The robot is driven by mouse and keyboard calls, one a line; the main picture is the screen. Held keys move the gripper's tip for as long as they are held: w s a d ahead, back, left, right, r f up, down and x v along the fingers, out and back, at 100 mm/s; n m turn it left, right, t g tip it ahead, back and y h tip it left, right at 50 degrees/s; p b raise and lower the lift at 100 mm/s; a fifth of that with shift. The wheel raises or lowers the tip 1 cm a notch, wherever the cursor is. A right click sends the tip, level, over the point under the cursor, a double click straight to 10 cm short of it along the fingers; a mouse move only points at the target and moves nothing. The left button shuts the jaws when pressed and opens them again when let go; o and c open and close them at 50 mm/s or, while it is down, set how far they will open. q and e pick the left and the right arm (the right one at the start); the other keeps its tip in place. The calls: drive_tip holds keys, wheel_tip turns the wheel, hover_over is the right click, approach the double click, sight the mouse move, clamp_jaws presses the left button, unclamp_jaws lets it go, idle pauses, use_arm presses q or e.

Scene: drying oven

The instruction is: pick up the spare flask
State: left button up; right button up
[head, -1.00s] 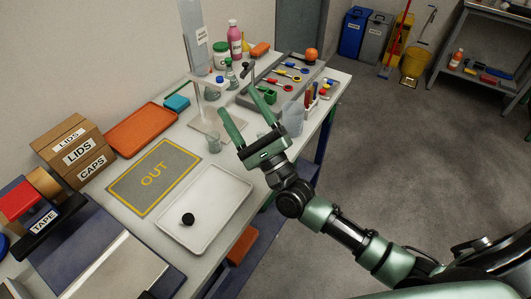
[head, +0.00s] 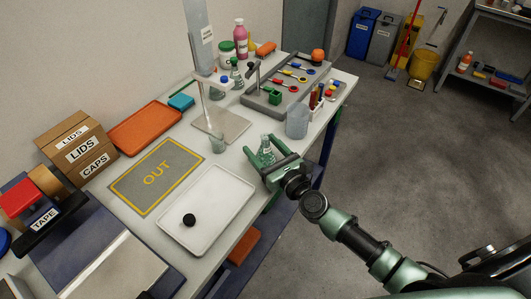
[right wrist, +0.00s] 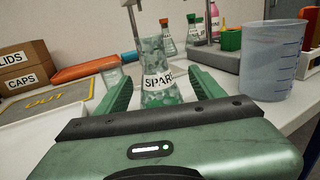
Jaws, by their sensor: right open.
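The spare flask (head: 266,152) is a clear conical glass flask standing on the table near its front edge. In the right wrist view the spare flask (right wrist: 158,82) is upright, with a white label reading "SPARE". My right gripper (head: 261,146) is open, low at the table, with its green fingers on either side of the flask. In the right wrist view the fingers reach along both sides of the flask, and it looks unheld. The flask's base is partly hidden by the gripper body. My left gripper is not in view.
A clear plastic beaker (head: 297,121) stands close to the right of the flask. A small glass beaker (head: 218,143) stands to the left. The white tray (head: 232,180) holds a black stopper (head: 189,220). A grey rack tray (head: 262,105) lies behind.

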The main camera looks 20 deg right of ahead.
drive_tip(key=shift+x, duration=0.85)
clamp_jaws()
drive_tip(key=shift+r, duration=0.15)
